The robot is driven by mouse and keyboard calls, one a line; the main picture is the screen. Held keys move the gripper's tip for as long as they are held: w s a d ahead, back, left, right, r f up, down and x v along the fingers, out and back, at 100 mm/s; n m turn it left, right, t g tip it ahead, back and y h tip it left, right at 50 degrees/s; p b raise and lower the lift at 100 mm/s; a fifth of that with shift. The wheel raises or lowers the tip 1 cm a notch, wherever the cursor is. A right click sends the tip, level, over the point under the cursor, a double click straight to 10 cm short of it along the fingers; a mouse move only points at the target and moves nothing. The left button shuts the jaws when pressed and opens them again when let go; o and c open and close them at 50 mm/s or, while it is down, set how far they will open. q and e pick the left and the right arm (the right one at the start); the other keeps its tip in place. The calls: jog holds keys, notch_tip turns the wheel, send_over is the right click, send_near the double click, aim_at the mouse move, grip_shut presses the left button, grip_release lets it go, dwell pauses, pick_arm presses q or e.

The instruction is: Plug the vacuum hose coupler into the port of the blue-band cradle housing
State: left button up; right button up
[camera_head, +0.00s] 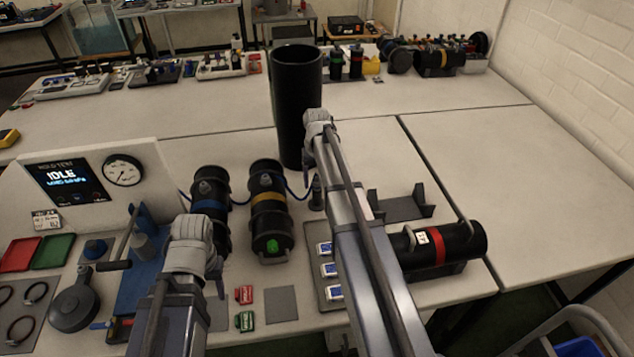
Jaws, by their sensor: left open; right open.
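The blue-band cradle housing (208,205) is a black cylinder lying on the table behind my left arm, which hides part of its near end. The vacuum hose (241,202) is thin and dark blue and runs behind the housings. It leads to a small dark upright piece (316,196), which looks like the coupler, beside my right arm. My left gripper (216,275) is by the near end of the blue-band housing, and its fingers are hard to make out. My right gripper (316,130) is at the far end of my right arm, above the coupler, its fingers mostly hidden. Neither visibly holds anything.
A red-band housing (455,243) lies at the right. A tall black bin (296,80) stands behind my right arm. A test panel (100,170) reads IDLE. The table's right side (520,150) is clear.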

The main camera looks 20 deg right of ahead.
aim_at(317, 175)
dwell(0.7)
grip_shut()
dwell(0.3)
dwell(1.0)
jog(key=shift+r+p, duration=3.05)
